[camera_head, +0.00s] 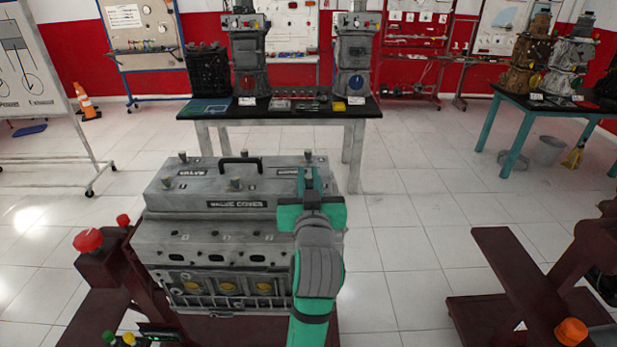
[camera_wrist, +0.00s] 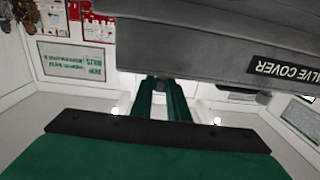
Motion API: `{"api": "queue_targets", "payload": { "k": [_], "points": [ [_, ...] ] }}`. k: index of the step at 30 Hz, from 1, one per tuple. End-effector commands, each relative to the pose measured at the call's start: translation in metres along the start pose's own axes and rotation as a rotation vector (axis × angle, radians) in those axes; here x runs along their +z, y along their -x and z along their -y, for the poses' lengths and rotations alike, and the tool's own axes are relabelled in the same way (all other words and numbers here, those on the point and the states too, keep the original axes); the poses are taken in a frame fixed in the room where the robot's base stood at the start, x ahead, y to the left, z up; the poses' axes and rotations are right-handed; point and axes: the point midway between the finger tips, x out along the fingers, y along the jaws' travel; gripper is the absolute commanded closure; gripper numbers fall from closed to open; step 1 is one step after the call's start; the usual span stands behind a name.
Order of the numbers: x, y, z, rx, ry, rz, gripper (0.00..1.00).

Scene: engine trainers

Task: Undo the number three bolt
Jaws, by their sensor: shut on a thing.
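The grey engine (camera_head: 215,240) stands on a dark red stand, with a grey valve cover (camera_head: 190,180) on top; the cover also fills the upper right of the wrist view (camera_wrist: 220,40). Bolts stand up from the cover: one back left (camera_head: 183,157), one front middle (camera_head: 236,184), one back right (camera_head: 308,156). The bolt numbers are too small to read. My green gripper (camera_head: 309,178) is at the cover's front right corner, shut on a bolt there, which it mostly hides. In the wrist view its fingers (camera_wrist: 163,84) meet at the cover's edge.
A black handle (camera_head: 240,160) rises from the cover's middle. A red knob (camera_head: 88,240) is left of the engine. A table (camera_head: 210,112) with engine parts stands behind, another (camera_head: 505,95) at right. Another dark red stand (camera_head: 500,260) is at right; tiled floor between is clear.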

Motion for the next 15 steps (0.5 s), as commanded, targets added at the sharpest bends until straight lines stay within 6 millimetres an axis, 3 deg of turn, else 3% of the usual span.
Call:
{"api": "queue_targets", "payload": {
  "k": [15],
  "points": [
    [0.0003, -0.0003, -0.005, -0.409, -0.001, 0.001, 1.0]
  ]
}}
